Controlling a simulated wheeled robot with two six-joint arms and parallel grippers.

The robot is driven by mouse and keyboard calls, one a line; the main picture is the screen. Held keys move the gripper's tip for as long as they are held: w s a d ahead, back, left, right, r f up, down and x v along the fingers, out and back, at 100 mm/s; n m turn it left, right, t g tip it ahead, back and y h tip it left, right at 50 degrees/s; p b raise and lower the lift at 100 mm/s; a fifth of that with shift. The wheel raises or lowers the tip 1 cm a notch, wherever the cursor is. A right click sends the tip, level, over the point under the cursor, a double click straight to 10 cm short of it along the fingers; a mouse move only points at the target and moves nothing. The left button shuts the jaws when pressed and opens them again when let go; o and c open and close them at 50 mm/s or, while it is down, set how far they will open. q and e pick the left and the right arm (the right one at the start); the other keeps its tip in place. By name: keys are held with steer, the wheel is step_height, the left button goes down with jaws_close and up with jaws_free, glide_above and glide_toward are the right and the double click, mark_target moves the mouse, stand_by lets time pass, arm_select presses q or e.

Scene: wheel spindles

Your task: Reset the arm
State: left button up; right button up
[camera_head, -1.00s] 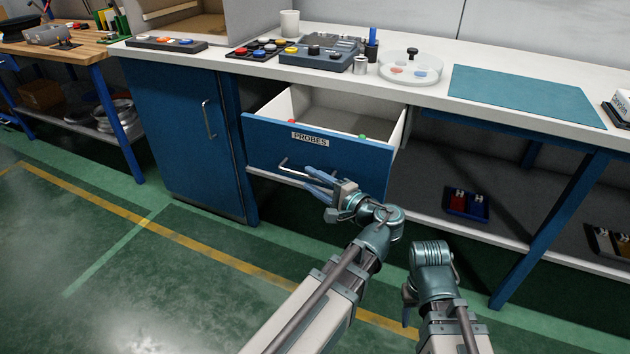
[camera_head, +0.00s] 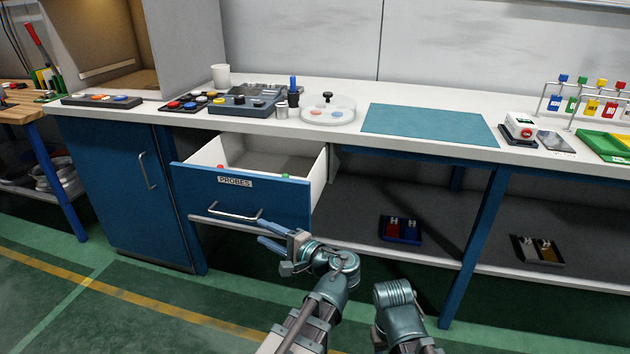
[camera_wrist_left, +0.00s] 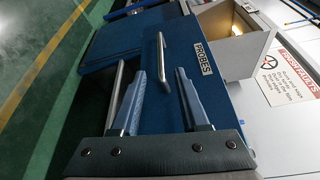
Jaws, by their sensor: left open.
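My left gripper (camera_head: 260,233) is open and empty in front of the blue drawer (camera_head: 240,197) labelled PROBES. In the head view its fingertips are just below and right of the drawer's bar handle (camera_head: 236,213). In the left wrist view the two blue fingers (camera_wrist_left: 160,82) are spread, with the handle (camera_wrist_left: 161,56) beyond the gap between them. The fingers appear clear of the handle. The drawer is pulled open, with red and green bits showing inside. Part of my right arm shows at the lower middle of the head view; its gripper does not show.
The white worktop holds a teal mat (camera_head: 428,124), a round clear dish (camera_head: 328,110), a grey device (camera_head: 243,105) and a white cup (camera_head: 221,76). A blue cabinet door (camera_head: 115,185) is left of the drawer. A table leg (camera_head: 474,245) stands at right. A lower shelf holds small trays.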

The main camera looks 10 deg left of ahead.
arm_select(q)
steer(key=s+d+f+n+g+h, duration=0.1)
steer(key=s+d+f+g+h, duration=0.15)
steer(key=f, duration=0.35)
steer(key=s+d+f+n+g+h, duration=0.1)
steer(key=s+d+f+h, duration=0.25)
steer(key=f, duration=0.35)
steer(key=s+d+f+n+g+h, duration=0.1)
steer(key=s+d+f+g+h, duration=0.1)
steer(key=s+d+f+h, duration=0.35)
steer(key=s+d+f+g+h, duration=0.2)
steer(key=s+d+h, duration=0.1)
steer(key=d, duration=0.6)
step_height(320, 180, up, 33)
steer(key=p, duration=3.2)
steer(key=shift+w+f, duration=0.15)
steer(key=shift+w, duration=0.15)
steer(key=shift+a, duration=0.1)
steer(key=shift+a, duration=0.1)
